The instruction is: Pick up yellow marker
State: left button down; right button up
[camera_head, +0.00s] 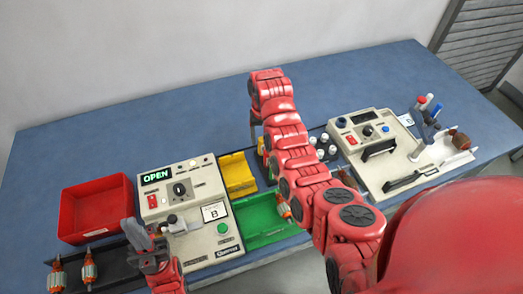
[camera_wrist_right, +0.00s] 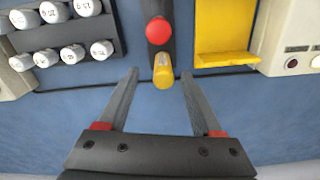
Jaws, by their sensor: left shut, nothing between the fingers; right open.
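The yellow marker (camera_wrist_right: 163,74) shows in the right wrist view as a rounded yellow end, in line with a round red end (camera_wrist_right: 158,31) on a dark holder (camera_wrist_right: 162,50). My right gripper (camera_wrist_right: 159,74) is open, and the yellow end appears between its two fingertips with gaps on both sides. I cannot tell whether they are at the same depth. In the head view my right gripper (camera_head: 255,128) points down behind the yellow bin, and the arm largely hides the marker. My left gripper (camera_head: 137,234) is shut and empty at the front left, beside the OPEN-display machine.
A yellow bin (camera_head: 237,173) and a green tray (camera_head: 262,222) lie between two beige machines (camera_head: 190,215), (camera_head: 400,160). Several white-capped pieces (camera_wrist_right: 70,54) stand left of the marker in the wrist view. A red bin (camera_head: 92,210) is at left. The back of the blue table is clear.

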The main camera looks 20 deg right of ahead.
aim_at(262, 146)
jog(key=shift+f+p, duration=0.25)
jog(key=shift+p, duration=0.15)
notch_tip(262, 146, down, 4)
jog(key=shift+a+r+p, duration=0.1)
jog(key=shift+a+p, duration=0.05)
jog(key=shift+p, duration=0.95)
jog(key=shift+w+f, duration=0.1)
jog(key=shift+f, duration=0.45)
grip_shut()
